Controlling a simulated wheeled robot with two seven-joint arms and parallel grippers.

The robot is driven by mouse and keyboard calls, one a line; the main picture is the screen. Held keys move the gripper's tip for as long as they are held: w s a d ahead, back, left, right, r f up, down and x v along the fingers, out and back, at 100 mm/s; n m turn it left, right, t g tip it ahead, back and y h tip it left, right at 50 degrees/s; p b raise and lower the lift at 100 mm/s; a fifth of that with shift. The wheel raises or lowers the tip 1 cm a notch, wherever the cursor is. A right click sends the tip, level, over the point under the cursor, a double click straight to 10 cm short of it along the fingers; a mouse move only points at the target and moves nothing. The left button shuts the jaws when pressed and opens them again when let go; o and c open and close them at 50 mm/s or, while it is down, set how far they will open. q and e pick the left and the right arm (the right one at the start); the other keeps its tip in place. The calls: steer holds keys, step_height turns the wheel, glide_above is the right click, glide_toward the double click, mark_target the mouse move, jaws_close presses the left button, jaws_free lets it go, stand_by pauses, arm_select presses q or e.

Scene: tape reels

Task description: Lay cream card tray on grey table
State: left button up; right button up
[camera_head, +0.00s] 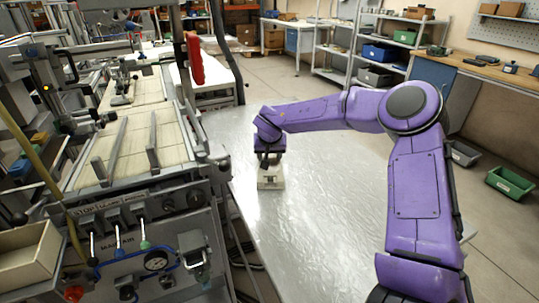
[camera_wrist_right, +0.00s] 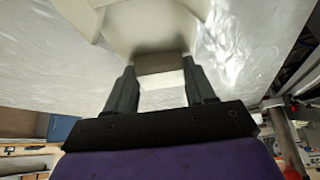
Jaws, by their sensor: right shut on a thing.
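The cream card tray (camera_head: 270,181) is below my right gripper (camera_head: 268,158) in the head view, low over the grey table (camera_head: 320,235) near its left edge. Whether its underside touches the table cannot be told. In the right wrist view, the two dark fingers of the right gripper (camera_wrist_right: 161,80) are shut on a cream block-like part of the tray (camera_wrist_right: 145,30). The tray's far part is cut off by the top of that view. My left gripper is not in view.
A machine with levers and a gauge (camera_head: 155,262) stands close along the table's left side. An open cream box (camera_head: 28,255) is at the lower left. The grey table is clear in front of the tray. Shelves (camera_head: 385,50) stand at the back.

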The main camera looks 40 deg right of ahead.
steer(key=o, duration=1.2)
steer(key=shift+f, duration=0.1)
steer(key=shift+c, duration=0.2)
steer(key=v, duration=1.2)
steer(key=shift+r+p, duration=0.25)
steer(key=shift+p, duration=0.15)
steer(key=shift+d, duration=0.1)
